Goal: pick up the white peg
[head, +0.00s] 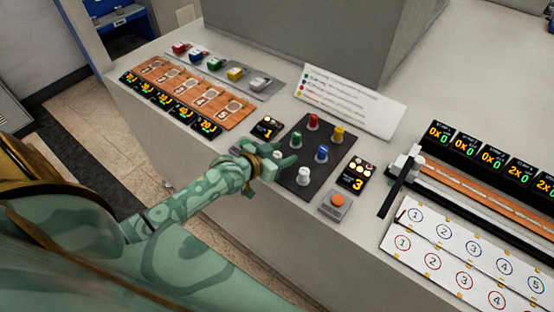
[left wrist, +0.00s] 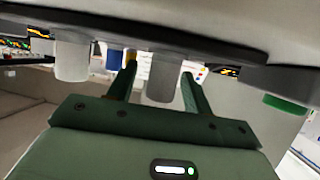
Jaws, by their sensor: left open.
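My left gripper (head: 284,162) is open at the board's left edge.
Red (head: 313,122), yellow (head: 338,134), green (head: 296,141) and blue (head: 321,154) pegs stand on the same board. Small displays (head: 357,175) flank it. An orange button (head: 338,201) sits in front. A sign (head: 350,102) leans behind.

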